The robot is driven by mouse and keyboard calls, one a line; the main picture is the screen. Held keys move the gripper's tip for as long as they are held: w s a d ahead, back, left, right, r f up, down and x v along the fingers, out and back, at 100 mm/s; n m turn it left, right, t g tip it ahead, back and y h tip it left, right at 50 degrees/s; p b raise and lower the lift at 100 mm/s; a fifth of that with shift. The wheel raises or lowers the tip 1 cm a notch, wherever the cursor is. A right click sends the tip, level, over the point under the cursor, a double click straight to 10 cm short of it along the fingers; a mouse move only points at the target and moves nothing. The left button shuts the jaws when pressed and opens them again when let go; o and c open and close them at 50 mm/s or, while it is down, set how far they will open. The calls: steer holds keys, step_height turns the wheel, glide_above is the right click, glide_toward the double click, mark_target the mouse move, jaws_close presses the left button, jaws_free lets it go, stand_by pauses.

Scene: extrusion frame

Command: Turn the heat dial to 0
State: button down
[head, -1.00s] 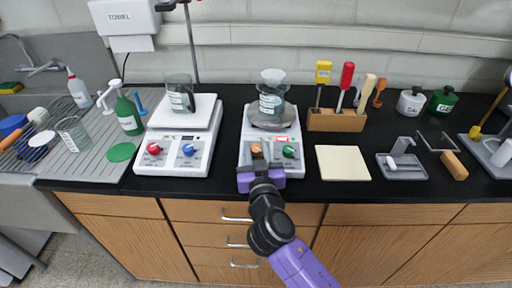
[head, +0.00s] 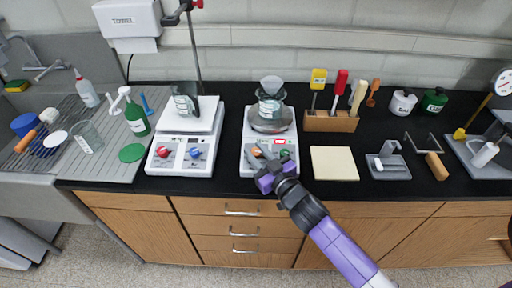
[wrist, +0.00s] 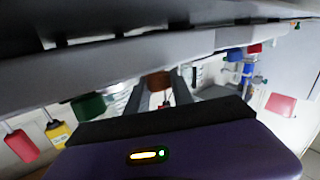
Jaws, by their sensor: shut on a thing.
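The right hotplate (head: 246,165) is white, with an orange dial (head: 256,151) on the left of its front panel and a green dial (head: 284,153) on the right. My gripper (head: 258,153) is at the orange dial, its grey fingers shut on it and partly hiding it. In the wrist view the orange-brown dial (wrist: 158,80) sits between the two fingers (wrist: 159,92). The green dial (wrist: 88,106) is beside them there. Dial markings are too small or blurred to read. A glass vessel (head: 271,103) stands on the hotplate.
A second white hotplate (head: 172,168) with red and blue dials stands to the left. A wooden tool block (head: 330,123), a cream board (head: 334,164) and a grey tray (head: 388,168) are to the right. Black counter (head: 226,135) is clear between the hotplates.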

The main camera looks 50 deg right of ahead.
steer(key=shift+n+y, duration=0.5)
steer(key=shift+y, duration=0.1)
stand_by(0.3)
steer(key=c, duration=1.1)
jaws_free()
steer(key=shift+b+v, duration=1.1)
steer(key=shift+v, duration=2.75)
steer(key=shift+f, duration=0.15)
